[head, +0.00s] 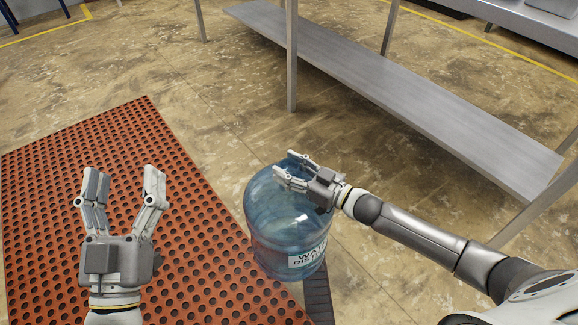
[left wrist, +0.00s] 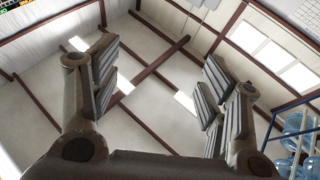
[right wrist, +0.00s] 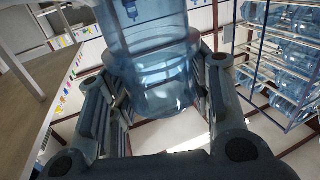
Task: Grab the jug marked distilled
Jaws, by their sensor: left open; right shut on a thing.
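A large clear blue jug (head: 268,222) is at the centre of the head view, with a white label (head: 306,259) that reads "WAT..." and "DIS..."; the rest of the label is cut off by the curve. My right gripper (head: 285,165) reaches in from the right and is shut on the jug near its upper end. In the right wrist view the jug (right wrist: 155,60) sits between the two fingers (right wrist: 160,110). My left gripper (head: 124,185) is open and empty at the left, fingers pointing away over the orange mat. The left wrist view shows nothing between its fingers (left wrist: 155,90).
An orange perforated mat (head: 120,140) covers the floor at left. A steel table with a lower shelf (head: 400,85) and legs stands beyond and right of the jug. Racks of blue jugs (right wrist: 290,60) show in the right wrist view. Bare floor lies behind the mat.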

